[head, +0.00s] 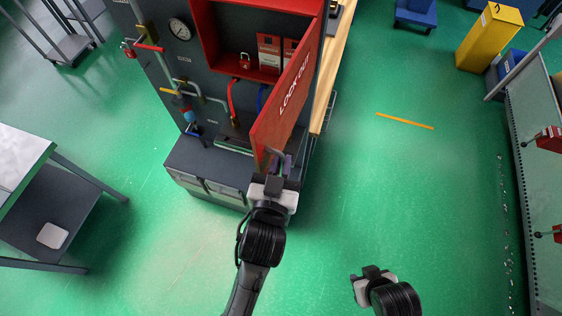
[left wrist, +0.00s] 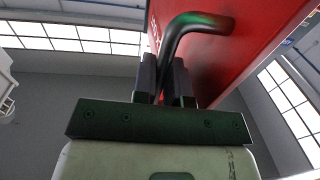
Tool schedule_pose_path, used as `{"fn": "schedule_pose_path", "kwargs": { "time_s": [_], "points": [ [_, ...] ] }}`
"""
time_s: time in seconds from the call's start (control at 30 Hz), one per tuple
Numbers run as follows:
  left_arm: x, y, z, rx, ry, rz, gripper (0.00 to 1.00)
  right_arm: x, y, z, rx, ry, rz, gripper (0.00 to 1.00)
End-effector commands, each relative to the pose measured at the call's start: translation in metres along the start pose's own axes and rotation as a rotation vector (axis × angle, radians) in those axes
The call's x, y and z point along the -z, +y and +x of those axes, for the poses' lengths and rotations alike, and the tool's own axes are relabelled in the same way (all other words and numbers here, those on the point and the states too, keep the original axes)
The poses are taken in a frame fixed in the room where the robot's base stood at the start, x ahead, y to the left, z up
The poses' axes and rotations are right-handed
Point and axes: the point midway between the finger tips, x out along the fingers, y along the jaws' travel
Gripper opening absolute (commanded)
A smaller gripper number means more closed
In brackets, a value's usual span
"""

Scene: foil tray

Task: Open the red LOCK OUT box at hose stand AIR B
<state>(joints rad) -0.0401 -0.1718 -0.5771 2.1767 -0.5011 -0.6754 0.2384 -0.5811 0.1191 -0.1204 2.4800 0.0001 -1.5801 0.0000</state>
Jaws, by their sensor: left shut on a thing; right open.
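The red LOCK OUT box (head: 212,38) is on the dark panel of the hose stand in the head view. Its red door (head: 288,92) stands swung open toward me, lettering facing right. A red padlock and red-and-white packs show inside. My left gripper (head: 274,172) is at the door's near lower end, shut on the door handle (head: 275,154). In the left wrist view the dark bent handle (left wrist: 190,28) runs between the fingers (left wrist: 165,85), with the red door (left wrist: 225,50) behind it. My right gripper (head: 372,272) is open and empty, low over the floor at the bottom right.
A grey table (head: 22,165) stands at the left. A yellow cabinet (head: 489,36) and a grey panel (head: 540,185) are at the right.

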Motion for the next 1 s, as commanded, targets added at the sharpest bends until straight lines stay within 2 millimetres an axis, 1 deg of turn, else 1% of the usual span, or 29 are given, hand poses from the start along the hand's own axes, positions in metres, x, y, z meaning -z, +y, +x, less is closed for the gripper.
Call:
{"fn": "schedule_pose_path", "kwargs": {
  "time_s": [0.1,0.13,0.2,0.47,0.57,0.67,0.77,1.0],
  "points": [
    [-0.002,-0.001,0.000,0.002,-0.005,0.006,0.00,0.000,0.000,0.000,0.000,0.000,0.000,0.43],
    [-0.002,-0.001,0.000,0.002,-0.005,0.006,0.14,0.000,0.000,0.000,0.000,0.000,0.000,0.43],
    [-0.002,-0.001,0.000,0.002,-0.004,0.005,0.21,0.000,0.000,0.000,0.000,0.000,0.000,0.43],
    [-0.001,0.000,-0.001,0.001,-0.002,0.002,0.22,0.000,0.000,0.001,0.000,0.001,0.000,0.43],
    [-0.002,0.000,-0.006,0.000,-0.001,0.001,0.22,0.000,0.000,0.003,0.000,0.001,0.000,0.43],
    [-0.004,0.000,-0.019,0.001,-0.003,0.000,0.22,-0.002,0.000,0.007,-0.001,0.001,-0.001,0.43],
    [-0.005,0.000,-0.038,0.000,-0.003,0.000,0.22,-0.004,0.000,0.013,-0.001,0.002,-0.001,0.43],
    [-0.005,-0.001,-0.090,0.001,-0.005,0.000,0.22,-0.008,0.000,0.027,-0.002,0.001,-0.001,0.43]
  ]
}}
